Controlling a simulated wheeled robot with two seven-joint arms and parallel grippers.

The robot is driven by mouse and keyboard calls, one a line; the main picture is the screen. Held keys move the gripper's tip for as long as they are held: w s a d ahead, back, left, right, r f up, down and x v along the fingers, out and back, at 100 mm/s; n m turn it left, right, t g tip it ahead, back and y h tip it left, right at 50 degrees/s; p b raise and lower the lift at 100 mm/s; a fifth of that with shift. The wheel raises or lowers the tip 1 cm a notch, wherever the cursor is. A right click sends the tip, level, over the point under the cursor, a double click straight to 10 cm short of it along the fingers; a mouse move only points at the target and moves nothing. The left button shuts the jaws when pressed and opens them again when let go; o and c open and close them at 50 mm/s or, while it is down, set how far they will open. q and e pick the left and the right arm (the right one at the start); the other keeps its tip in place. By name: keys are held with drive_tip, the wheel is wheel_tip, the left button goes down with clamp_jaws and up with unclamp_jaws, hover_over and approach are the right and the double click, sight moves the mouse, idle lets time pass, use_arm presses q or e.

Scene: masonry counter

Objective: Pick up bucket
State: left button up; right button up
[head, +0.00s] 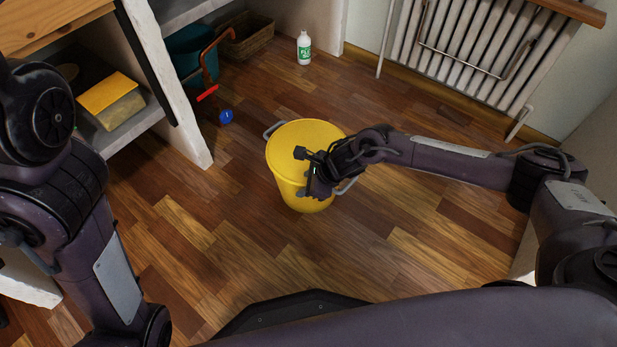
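A yellow bucket (296,136) stands upright on the wooden floor in the middle of the view, with a grey handle showing at its upper left and lower right. My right gripper (304,172) is over the right front side of the bucket and covers part of it. Its fingers are dark and small here, and I cannot tell whether they touch the bucket or are open or shut. My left arm comes in at the left, but its gripper is not in view.
A masonry counter (193,125) with shelves stands at the left, holding a yellow box (108,92). Behind are a teal bin (190,50), a basket (247,35), a blue round object (226,117), a white bottle (304,48) and a radiator (455,45). The floor around the bucket is clear.

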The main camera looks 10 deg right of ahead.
drive_tip(key=shift+w+a+f, duration=0.2)
drive_tip(key=shift+a+f, duration=0.05)
drive_tip(key=shift+f, duration=0.2)
clamp_jaws()
drive_tip(key=shift+w+r, duration=0.1)
drive_tip(key=shift+r, duration=0.05)
idle(1.0)
